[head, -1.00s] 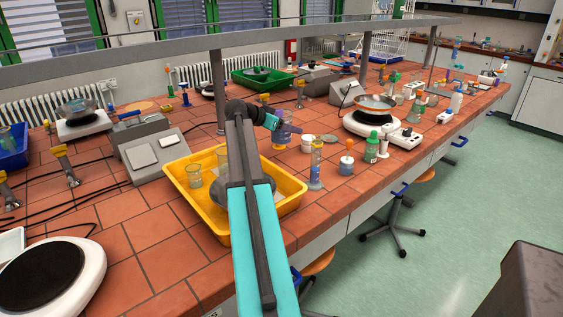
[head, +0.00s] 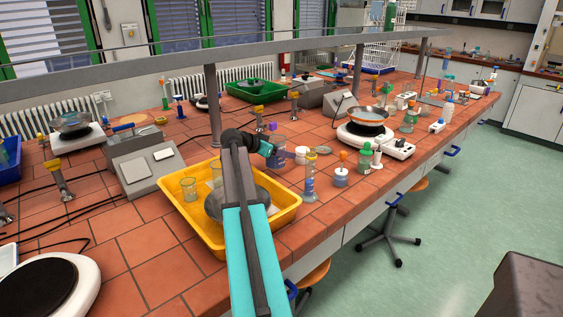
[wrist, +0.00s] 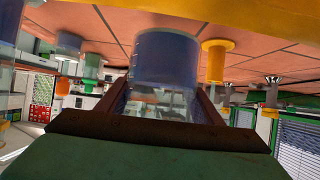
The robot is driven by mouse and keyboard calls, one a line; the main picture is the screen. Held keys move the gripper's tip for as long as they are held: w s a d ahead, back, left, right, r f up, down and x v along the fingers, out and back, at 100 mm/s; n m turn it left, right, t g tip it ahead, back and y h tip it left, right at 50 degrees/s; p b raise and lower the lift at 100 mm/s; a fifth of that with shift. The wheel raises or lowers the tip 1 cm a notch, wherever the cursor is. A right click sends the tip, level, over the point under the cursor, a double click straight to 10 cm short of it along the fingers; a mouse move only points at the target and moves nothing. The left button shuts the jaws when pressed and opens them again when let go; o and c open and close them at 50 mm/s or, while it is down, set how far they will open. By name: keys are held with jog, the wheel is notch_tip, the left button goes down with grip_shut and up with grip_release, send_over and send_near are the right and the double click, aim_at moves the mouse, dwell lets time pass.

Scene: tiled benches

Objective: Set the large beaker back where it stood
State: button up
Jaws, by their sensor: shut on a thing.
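The large beaker (head: 278,158) is clear glass with blue liquid in it. It is at the end of my arm, just behind the yellow tray, and my arm partly hides it. In the wrist view, which looks upside down, the beaker (wrist: 165,58) sits between the two jaws, its blue liquid toward the tiles. My gripper (head: 276,152) is shut on it, and the jaws also show in the wrist view (wrist: 160,105). The beaker looks upright and low over the tiled bench; I cannot tell whether its base touches the tiles.
The yellow tray (head: 172,199) holds smaller beakers and a grey bowl. A tall cylinder (head: 310,182), a white jar (head: 300,155) and bottles stand right of the beaker. An overhead shelf (head: 210,65) runs above the bench.

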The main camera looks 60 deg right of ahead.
jog(key=shift+f, duration=2.1)
jog(key=shift+f, duration=0.1)
jog(key=o, duration=1.3)
jog(key=shift+p, duration=0.5)
jog(key=shift+w+a+b, duration=0.15)
jog(key=shift+a+b, duration=0.15)
jog(key=shift+a, duration=0.1)
jog(key=shift+b+v, duration=1.3)
jog(key=shift+v, duration=5.2)
jog(key=shift+r, duration=0.2)
